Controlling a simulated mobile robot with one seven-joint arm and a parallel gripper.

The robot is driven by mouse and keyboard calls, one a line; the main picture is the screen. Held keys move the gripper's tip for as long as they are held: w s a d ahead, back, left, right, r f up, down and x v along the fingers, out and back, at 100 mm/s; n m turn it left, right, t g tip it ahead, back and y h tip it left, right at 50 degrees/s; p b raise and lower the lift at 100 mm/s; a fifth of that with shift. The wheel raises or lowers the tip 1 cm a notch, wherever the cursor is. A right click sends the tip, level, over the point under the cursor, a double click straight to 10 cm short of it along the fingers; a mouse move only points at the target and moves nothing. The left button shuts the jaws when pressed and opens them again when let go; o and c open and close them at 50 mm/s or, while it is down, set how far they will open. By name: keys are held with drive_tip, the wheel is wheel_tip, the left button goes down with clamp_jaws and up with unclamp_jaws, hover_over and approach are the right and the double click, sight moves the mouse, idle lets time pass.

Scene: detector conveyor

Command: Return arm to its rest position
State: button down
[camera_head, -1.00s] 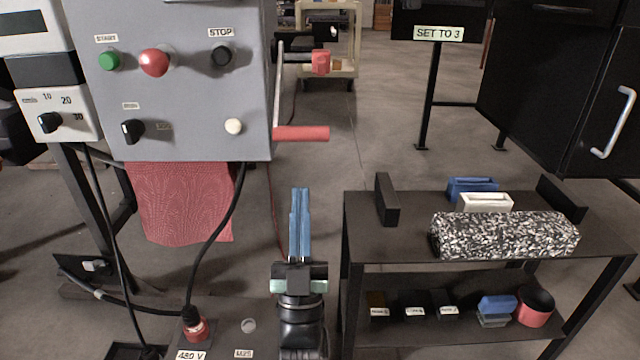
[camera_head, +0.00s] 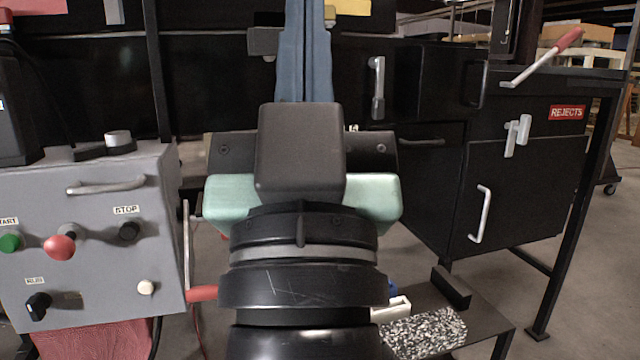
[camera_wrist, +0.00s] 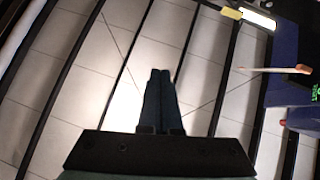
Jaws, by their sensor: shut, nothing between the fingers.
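My gripper (camera_head: 305,50) stands upright in the middle of the head view, close to the camera. Its two blue fingers are together with nothing between them. The wrist view also shows the fingers (camera_wrist: 160,90) shut and empty, pointing toward a pale panelled surface with dark bars. My dark wrist and the pale green gripper body hide part of the scene behind them.
A grey control box (camera_head: 90,240) with buttons is at left. Black cabinets with handles and a REJECTS sign (camera_head: 566,112) are at right. A low table with a speckled block (camera_head: 425,333) is at lower right. Open floor (camera_head: 590,270) shows at far right.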

wheel_tip(320, 180, up, 40)
drive_tip(key=s+p, duration=0.2)
drive_tip(key=p, duration=3.6)
drive_tip(key=shift+s+d, duration=0.4)
drive_tip(key=shift+f, duration=0.1)
